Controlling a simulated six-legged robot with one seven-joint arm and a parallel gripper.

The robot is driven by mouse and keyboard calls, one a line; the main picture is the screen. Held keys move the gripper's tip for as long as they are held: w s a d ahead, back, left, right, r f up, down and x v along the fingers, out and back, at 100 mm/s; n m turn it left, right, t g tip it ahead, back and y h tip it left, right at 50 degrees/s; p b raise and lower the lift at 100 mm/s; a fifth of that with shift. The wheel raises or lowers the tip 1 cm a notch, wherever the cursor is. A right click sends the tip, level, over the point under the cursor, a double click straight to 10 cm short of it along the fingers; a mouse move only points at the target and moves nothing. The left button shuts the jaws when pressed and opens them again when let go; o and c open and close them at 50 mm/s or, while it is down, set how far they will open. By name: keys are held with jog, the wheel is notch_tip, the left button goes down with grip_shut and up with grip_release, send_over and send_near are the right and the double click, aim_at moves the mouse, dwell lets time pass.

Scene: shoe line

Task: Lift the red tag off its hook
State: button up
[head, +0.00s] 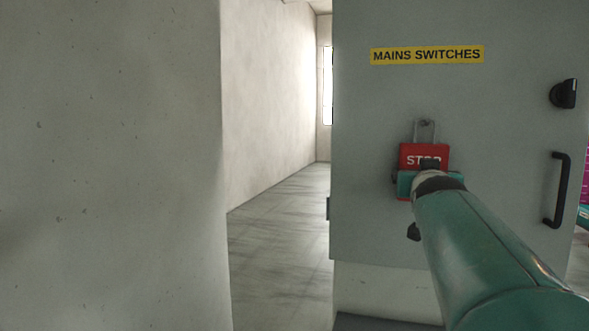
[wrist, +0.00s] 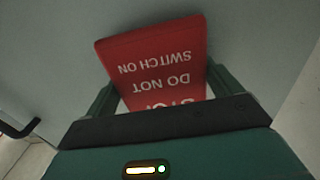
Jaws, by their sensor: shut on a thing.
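The red tag (head: 424,153) is on the front of a grey cabinet marked "MAINS SWITCHES", below a small metal hook plate (head: 425,130). "STOP" shows on it in the head view. In the wrist view the tag (wrist: 155,62) reads "DO NOT SWITCH ON", upside down. My gripper (wrist: 158,95) is shut on the tag, with one finger at each side edge. In the head view my gripper (head: 430,182) covers the tag's lower part. Whether the tag's top is still on the hook is too small to tell.
The grey cabinet (head: 380,100) has a black knob (head: 564,94) and a black vertical handle (head: 557,190) to the right of the tag. A thick concrete wall (head: 110,150) fills the left. Open floor (head: 285,250) lies between wall and cabinet.

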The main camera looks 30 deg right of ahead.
jog(key=shift+r, duration=0.1)
dwell(0.3)
jog(key=shift+w+r, duration=0.1)
jog(key=shift+r, duration=0.5)
jog(key=shift+s+a, duration=0.4)
jog(key=shift+a, duration=0.05)
